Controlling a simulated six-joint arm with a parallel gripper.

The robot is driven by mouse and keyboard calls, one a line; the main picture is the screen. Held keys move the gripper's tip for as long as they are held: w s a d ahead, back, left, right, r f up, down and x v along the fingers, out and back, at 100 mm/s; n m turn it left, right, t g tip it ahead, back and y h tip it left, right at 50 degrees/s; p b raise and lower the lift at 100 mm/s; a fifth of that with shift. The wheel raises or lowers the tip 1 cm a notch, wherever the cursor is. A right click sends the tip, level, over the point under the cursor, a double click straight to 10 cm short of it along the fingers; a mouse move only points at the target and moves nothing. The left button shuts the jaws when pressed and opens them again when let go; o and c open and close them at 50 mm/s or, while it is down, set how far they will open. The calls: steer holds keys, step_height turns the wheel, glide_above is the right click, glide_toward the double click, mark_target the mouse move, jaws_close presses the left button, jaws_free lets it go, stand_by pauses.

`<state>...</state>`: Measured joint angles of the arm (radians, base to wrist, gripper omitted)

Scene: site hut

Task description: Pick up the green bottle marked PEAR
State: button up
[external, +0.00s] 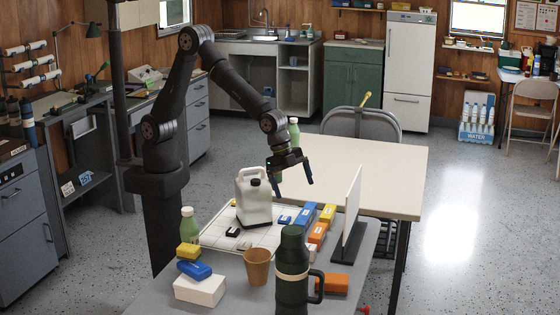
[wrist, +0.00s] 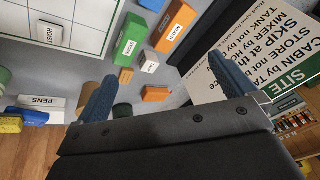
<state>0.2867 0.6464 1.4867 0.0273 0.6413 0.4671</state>
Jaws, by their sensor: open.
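Two green bottles with pale caps show in the external view. One green bottle (external: 188,226) stands at the left edge of the grey table. The other green bottle (external: 294,132) shows just behind my wrist, partly hidden by it. No PEAR marking is readable, so I cannot tell which is the one marked PEAR. My gripper (external: 294,185) is open and empty, pointing down above the table, right of the white jug (external: 256,207). In the wrist view its fingers (wrist: 160,70) are spread wide with nothing between them; neither green bottle can be made out there.
A white gridded board (external: 212,237) carries small blocks. An upright sign (external: 352,205) stands right of coloured boxes. A dark green flask (external: 291,268), brown cup (external: 257,267) and stacked boxes (external: 200,290) crowd the front. The cream table (external: 385,165) behind has free room.

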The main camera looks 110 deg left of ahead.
steer(key=shift+c, duration=0.2)
steer(key=c, duration=0.5)
steer(key=w+a+r+n+g+y, duration=0.15)
steer(key=a+n, duration=0.35)
steer(key=a, duration=0.7)
steer(key=s+a+r+n, duration=0.1)
steer(key=a+r+n, duration=0.25)
steer(key=a, duration=0.95)
steer(key=w+a+r+n+g, duration=0.1)
steer(key=a+n, duration=0.5)
steer(key=a, duration=0.6)
steer(key=shift+c, duration=0.2)
step_height(320, 180, up, 7)
steer(key=n+g, duration=0.2)
steer(key=n, duration=1.2)
glide_above(293, 119)
steer(key=a, duration=0.1)
steer(key=shift+t+h, duration=0.25)
steer(key=f, duration=1.1)
steer(key=shift+w, duration=0.3)
steer(key=f, duration=0.4)
steer(key=shift+s+d, duration=0.25)
steer(key=shift+f, duration=0.65)
